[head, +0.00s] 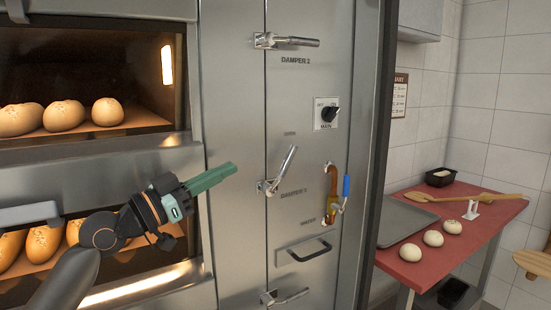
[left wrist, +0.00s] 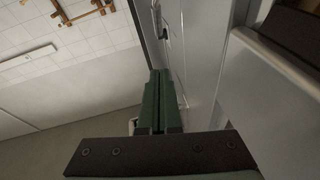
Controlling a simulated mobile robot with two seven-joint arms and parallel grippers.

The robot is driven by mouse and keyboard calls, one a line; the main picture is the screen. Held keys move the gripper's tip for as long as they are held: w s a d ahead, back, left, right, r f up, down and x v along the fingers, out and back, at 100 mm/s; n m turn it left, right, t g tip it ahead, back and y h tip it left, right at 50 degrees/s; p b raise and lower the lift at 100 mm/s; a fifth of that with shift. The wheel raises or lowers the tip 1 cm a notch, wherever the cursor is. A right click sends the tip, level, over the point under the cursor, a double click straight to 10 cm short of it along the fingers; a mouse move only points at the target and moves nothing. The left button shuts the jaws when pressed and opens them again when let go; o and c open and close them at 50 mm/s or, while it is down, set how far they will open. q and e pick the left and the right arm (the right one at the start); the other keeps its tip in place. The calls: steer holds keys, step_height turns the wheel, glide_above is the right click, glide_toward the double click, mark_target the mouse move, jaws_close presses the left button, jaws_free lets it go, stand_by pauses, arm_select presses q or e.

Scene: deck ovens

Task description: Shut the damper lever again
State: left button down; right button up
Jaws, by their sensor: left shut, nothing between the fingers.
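The middle damper lever (head: 284,170) is on the steel panel right of the ovens. Its handle tilts steeply up and to the right from its pivot, below a small label that I cannot read clearly. Another lever, above the "DAMPER 2" label (head: 295,60), lies about level, as does a third lever (head: 285,297) at the bottom. My left gripper (head: 232,169) is left of the middle lever and apart from it, its green fingers shut and empty, pointing right. The fingers also show in the left wrist view (left wrist: 159,80), beside the panel. My right gripper is out of view.
A rotary switch (head: 328,113), a drawer-like handle (head: 303,252) and a small pipe valve with a blue handle (head: 346,187) sit on the panel. Oven doors with loaves (head: 65,116) are at left. A red table (head: 470,235) with dough balls stands at right.

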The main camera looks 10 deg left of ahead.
arm_select(q)
steer(key=p, duration=0.3)
glide_toward(290, 149)
step_height(290, 149, up, 4)
steer(key=w+d, duration=0.2)
steer(key=shift+w+d+f, duration=0.2)
steer(key=shift+w+f, duration=0.2)
steer(key=shift+f, duration=0.1)
steer(key=shift+w+d+f, duration=0.2)
steer(key=shift+w+f, duration=0.2)
steer(key=shift+f, duration=0.1)
steer(key=shift+w+d+f, duration=0.25)
steer(key=shift+w+f, duration=0.05)
steer(key=shift+w, duration=0.1)
